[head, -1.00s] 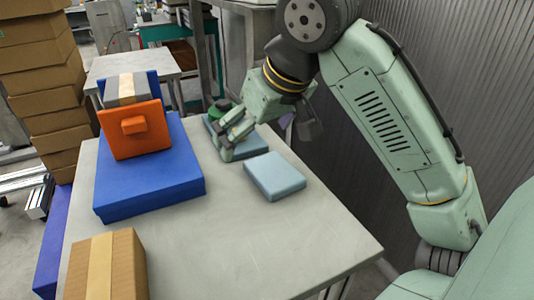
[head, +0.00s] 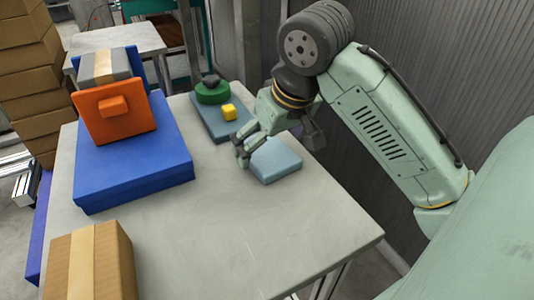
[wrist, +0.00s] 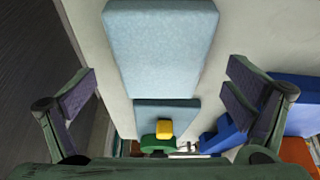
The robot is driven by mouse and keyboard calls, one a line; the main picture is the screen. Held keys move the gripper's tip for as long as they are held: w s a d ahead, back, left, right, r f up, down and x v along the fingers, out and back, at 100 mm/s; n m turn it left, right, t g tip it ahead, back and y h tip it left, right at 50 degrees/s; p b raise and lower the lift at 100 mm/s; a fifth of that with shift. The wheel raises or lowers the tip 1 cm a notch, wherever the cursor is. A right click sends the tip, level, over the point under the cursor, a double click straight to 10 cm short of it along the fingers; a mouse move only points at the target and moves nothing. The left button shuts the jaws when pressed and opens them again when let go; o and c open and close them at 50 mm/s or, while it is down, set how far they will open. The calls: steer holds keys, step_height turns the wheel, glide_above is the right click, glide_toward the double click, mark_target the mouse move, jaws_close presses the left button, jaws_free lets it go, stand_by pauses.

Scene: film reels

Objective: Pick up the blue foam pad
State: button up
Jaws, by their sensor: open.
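A bare light-blue foam pad (head: 279,164) lies flat on the grey table, toward its right edge. My gripper (head: 243,155) is over the pad's left side in the head view, and part of the pad is hidden behind it. In the wrist view the pad (wrist: 160,45) is at the top centre, between the lines of the two spread fingers. My gripper (wrist: 160,95) is open and empty there. I cannot tell its exact height above the pad. A second light-blue pad (head: 204,124) lies farther back, with a yellow cube (head: 229,112) and a green round piece (head: 212,94) on it.
A large blue block (head: 130,170) on the left of the table carries an orange piece (head: 112,122) and a grey striped block (head: 104,65). A cardboard box (head: 90,262) stands at the front left. The front middle of the table (head: 230,235) is clear. A corrugated wall is at right.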

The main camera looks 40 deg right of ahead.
steer(key=shift+x, duration=0.9)
steer(key=shift+c, duration=0.2)
steer(key=shift+r, duration=0.1)
steer(key=c, duration=1)
